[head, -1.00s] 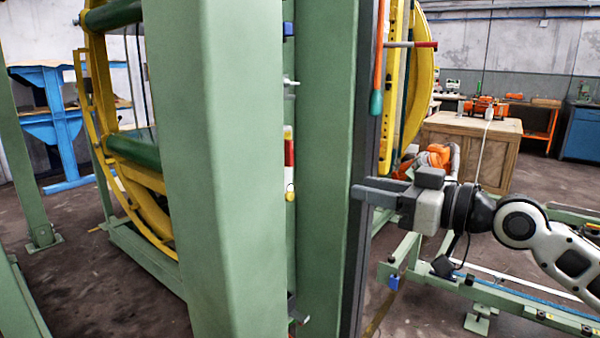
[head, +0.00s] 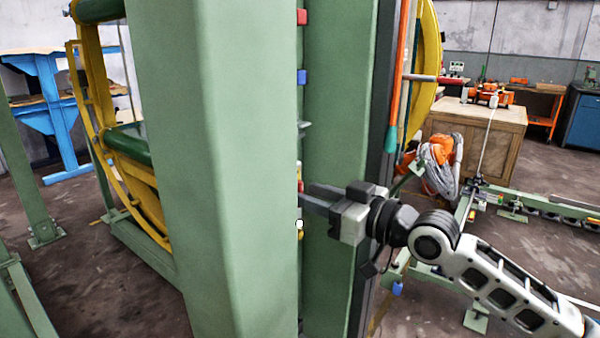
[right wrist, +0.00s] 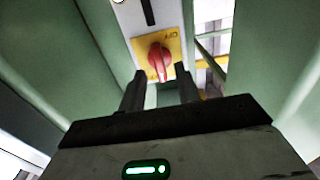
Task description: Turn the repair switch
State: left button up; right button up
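The repair switch (right wrist: 159,60) shows in the right wrist view as a red rotary knob on a yellow plate (right wrist: 175,45), fixed to a light grey panel (right wrist: 149,18). The plate's lettering, which looks like "OFF", appears upside down in this view. My right gripper (right wrist: 160,84) is open, its two dark fingers apart below the knob in the picture, one toward each side. I cannot tell whether they touch it. In the head view my right gripper (head: 312,198) reaches into the gap between two green columns, its tips partly hidden by the near column. My left gripper is not in view.
The near green column (head: 215,180) and the far green column (head: 335,130) hem in the gap. A yellow ring frame (head: 140,190) stands at the left. A wooden cabinet (head: 480,140) and orange equipment (head: 436,150) stand behind on the right.

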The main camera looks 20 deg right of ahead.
jog(key=shift+w+a+f, duration=0.1)
jog(key=shift+w+a, duration=0.35)
jog(key=shift+w, duration=0.05)
grip_shut()
